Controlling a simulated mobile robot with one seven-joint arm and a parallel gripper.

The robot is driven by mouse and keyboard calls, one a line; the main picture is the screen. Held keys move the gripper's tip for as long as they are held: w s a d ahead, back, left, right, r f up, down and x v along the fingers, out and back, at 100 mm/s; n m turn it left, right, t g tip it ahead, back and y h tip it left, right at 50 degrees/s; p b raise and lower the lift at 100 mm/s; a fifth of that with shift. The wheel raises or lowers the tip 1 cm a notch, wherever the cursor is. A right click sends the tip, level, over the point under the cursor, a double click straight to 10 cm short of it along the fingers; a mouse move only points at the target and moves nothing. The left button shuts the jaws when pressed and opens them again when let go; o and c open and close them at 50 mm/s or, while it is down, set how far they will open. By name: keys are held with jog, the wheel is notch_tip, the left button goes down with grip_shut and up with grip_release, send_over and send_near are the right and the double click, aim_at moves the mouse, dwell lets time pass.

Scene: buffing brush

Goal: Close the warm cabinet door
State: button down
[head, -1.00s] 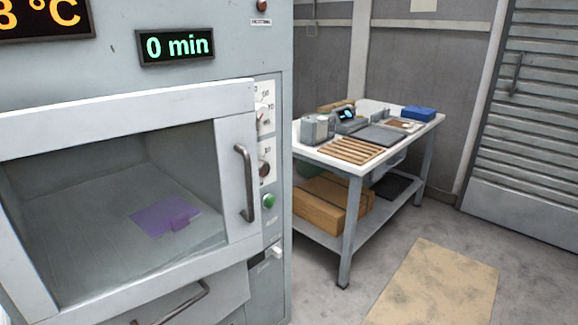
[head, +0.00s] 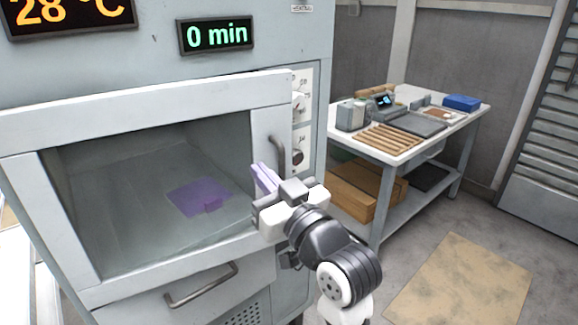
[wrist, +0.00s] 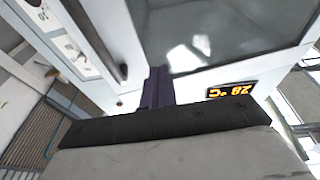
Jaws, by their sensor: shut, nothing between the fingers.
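The warm cabinet (head: 290,40) fills the left of the head view. Its windowed door (head: 130,105) stands out from the cabinet front, its right side overlapping the control panel. The dark door handle (head: 277,150) is on the door's right side, its lower end hidden by my gripper. My gripper (head: 262,177) has its purple fingers shut and empty, in front of the door's right side by the handle. I cannot tell whether they touch the door. In the wrist view, the fingers (wrist: 157,88) point at the door frame between the window and the handle (wrist: 123,72).
A purple flat piece (head: 200,196) shows through the window. A lower drawer handle (head: 200,285) is below the door. A white-topped workbench (head: 350,142) with tools and wooden strips stands to the right. The floor mat (head: 460,280) lies in front of it.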

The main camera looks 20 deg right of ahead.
jog(key=s+d+f+m+g+h, duration=0.2)
jog(key=s+d+f+h, duration=0.15)
jog(key=s+d, duration=0.45)
jog(key=p, duration=0.5)
send_near(290, 170)
jog(key=w+a+r, duration=0.2)
jog(key=w, duration=0.4)
jog(key=shift+w+f+y, duration=0.2)
jog(key=shift+w+y, duration=0.15)
jog(key=shift+w, duration=0.1)
jog(key=shift+w, duration=0.15)
